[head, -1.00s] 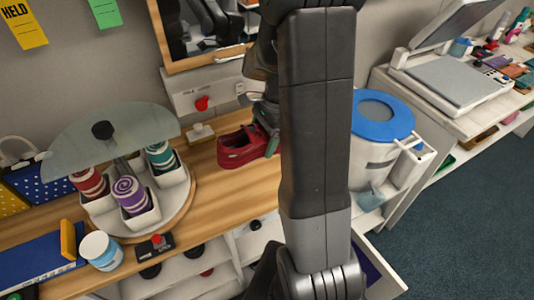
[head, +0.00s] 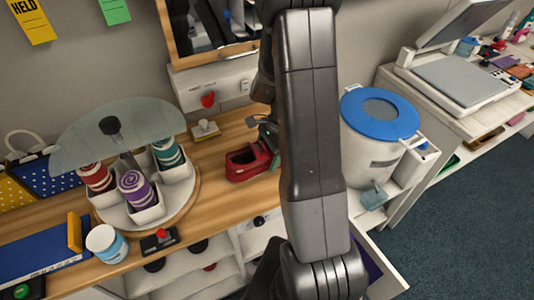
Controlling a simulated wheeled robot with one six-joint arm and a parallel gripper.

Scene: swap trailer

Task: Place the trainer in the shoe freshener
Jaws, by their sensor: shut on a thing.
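The trainer (head: 241,166) is a red low shoe, in the head view just left of my arm, above or on the wooden counter. I cannot tell whether it touches the counter. My gripper (head: 268,136) is shut on its right end. My arm hides part of the gripper and the shoe's right side. No label marks the shoe freshener, and I cannot tell which thing it is. A white tub with a blue ring lid (head: 381,115) stands right of my arm. A white flat machine with its lid raised (head: 459,82) stands farther right.
A round carousel (head: 160,213) with rolled cloths under a clear disc stands left on the counter (head: 205,190). A white jar (head: 105,243) and a red-button box (head: 159,241) are in front. A wall panel with a red knob (head: 208,99) is behind. Open drawers lie below.

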